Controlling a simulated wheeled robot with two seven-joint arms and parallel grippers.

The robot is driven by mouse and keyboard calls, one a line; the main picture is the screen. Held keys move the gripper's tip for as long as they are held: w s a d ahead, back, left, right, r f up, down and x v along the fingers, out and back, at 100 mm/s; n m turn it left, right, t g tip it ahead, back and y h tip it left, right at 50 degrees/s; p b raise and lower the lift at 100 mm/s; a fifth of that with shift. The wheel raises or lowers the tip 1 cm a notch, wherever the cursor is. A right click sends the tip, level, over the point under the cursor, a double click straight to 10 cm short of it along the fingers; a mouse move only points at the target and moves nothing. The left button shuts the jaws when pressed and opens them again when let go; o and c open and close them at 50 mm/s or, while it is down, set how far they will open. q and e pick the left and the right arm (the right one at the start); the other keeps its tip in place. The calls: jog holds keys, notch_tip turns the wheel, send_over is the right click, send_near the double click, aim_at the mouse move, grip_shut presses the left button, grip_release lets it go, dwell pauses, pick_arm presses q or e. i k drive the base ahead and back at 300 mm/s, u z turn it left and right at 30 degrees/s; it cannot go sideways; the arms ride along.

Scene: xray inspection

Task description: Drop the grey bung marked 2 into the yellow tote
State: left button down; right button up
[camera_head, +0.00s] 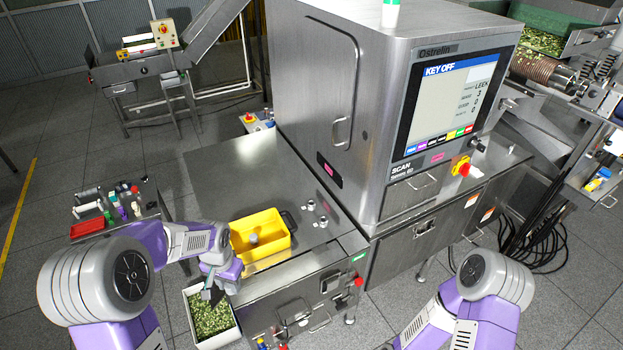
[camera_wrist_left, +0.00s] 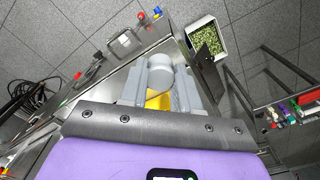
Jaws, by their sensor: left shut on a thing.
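The yellow tote (camera_head: 273,254) stands on the steel table, left of the inspection machine. My left gripper (camera_head: 232,262) is at the tote's near left side in the head view. In the left wrist view, its fingers (camera_wrist_left: 158,88) are shut on a grey bung (camera_wrist_left: 161,68), and yellow shows between them. No number on the bung is legible. A small grey round thing (camera_head: 253,238) shows within the tote's outline; I cannot tell whether it is the held bung. My right gripper is out of view.
A white bin of green bits (camera_head: 212,318) is below the table's left edge; it also shows in the left wrist view (camera_wrist_left: 206,36). A side cart with a red tray (camera_head: 88,227) and small items stands at left. The table behind the tote is mostly clear.

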aim_at(266, 230)
jog(key=i, duration=0.9)
